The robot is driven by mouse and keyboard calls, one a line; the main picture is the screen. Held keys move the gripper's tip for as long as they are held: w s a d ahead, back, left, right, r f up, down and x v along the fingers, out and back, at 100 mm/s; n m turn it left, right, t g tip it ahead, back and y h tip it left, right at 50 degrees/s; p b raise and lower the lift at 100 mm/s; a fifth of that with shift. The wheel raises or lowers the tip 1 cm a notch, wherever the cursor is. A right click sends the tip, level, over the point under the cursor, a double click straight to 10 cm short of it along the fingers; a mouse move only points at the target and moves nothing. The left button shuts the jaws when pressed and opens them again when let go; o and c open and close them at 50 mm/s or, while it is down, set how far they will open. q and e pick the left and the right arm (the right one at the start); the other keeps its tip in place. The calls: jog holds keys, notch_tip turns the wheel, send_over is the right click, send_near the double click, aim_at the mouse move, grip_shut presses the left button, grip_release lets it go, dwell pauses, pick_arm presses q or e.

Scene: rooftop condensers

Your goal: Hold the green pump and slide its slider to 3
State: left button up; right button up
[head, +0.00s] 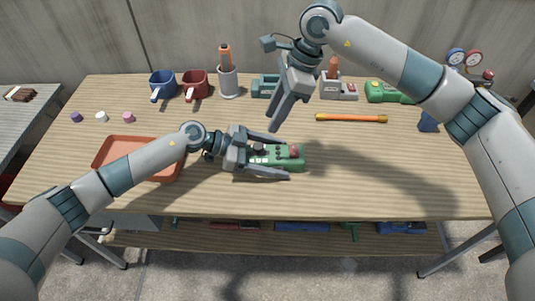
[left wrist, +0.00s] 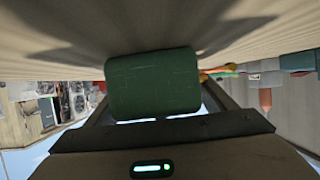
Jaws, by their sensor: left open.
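The green pump (head: 262,157) lies on the wooden table near its middle, with a dark red part at its right end. My left gripper (head: 288,163) reaches in from the left, its open fingers on either side of the pump. In the left wrist view the pump's plain green end (left wrist: 153,86) fills the space in front of the palm; contact with the fingers cannot be made out. The slider and its marks are too small to read. My right gripper (head: 273,128) hangs above and behind the pump, pointing down, apart from it; its finger gap is unclear.
An orange tray (head: 112,158) lies left, partly under my left arm. Blue (head: 162,85) and red (head: 195,84) mugs, a grey holder (head: 228,82) and another green device (head: 384,92) stand along the back. An orange rod (head: 350,118) lies behind right. The table's front right is clear.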

aim_at(258, 146)
pick_arm(q)
jog(key=shift+c, duration=0.7)
jog(key=c, duration=1.5)
pick_arm(e)
jog(key=shift+s+a+r+n+h, duration=0.15)
jog(key=shift+a+r+n+h, duration=0.3)
jog(key=shift+a, duration=0.35)
jog(key=shift+s+a+r+n+h, duration=0.1)
jog(key=shift+a+r+n+h, duration=0.15)
jog(key=shift+a+r+h, duration=0.35)
jog(key=shift+c, duration=0.2)
jog(key=shift+s+a+r+n+t+h, duration=0.1)
jog(key=shift+a+r+n+t+h, duration=0.2)
jog(key=shift+a+r+h, duration=0.4)
jog(key=shift+f+h, duration=0.25)
notch_tip(258, 146, down, 12)
jog(key=shift+r, duration=0.1)
